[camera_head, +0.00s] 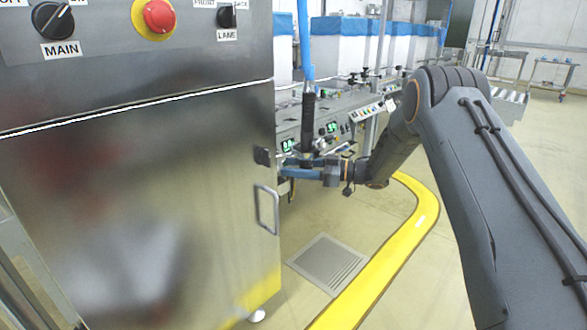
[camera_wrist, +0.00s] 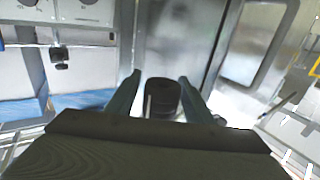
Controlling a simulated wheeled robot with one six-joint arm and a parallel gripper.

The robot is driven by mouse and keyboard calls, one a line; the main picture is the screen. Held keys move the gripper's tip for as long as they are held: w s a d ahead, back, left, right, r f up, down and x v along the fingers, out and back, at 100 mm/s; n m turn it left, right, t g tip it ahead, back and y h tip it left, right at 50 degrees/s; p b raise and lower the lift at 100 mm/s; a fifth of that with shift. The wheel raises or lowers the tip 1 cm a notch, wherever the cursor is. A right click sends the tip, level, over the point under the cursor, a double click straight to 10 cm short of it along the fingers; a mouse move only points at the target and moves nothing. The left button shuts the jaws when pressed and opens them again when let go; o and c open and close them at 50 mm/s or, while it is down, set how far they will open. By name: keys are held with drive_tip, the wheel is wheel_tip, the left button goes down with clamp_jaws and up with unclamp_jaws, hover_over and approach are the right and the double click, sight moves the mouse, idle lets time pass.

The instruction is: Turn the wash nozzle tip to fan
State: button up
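The wash nozzle hangs upright on a blue hose (camera_head: 304,45); its black grip (camera_head: 308,118) shows in the head view. My gripper (camera_head: 291,168) is at the lower end of this black wand, reaching in from the right with blue fingers. In the wrist view a short black ribbed cylinder, seemingly the nozzle tip (camera_wrist: 162,97), stands between the two fingers of my gripper (camera_wrist: 160,80). A light gap shows on its left side; the right finger is close to it. I cannot read the tip's setting, and its lower end is hidden in the head view.
A steel cabinet with a door handle (camera_head: 266,209) stands close on the left, with a red stop button (camera_head: 159,15) above. A machine line with panels (camera_head: 345,112) is behind. A floor drain (camera_head: 328,263) and yellow floor stripe (camera_head: 385,262) lie below.

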drive_tip(key=shift+d, duration=0.15)
drive_tip(key=d, duration=0.7)
drive_tip(key=shift+s+d, duration=0.25)
drive_tip(key=shift+s, duration=0.15)
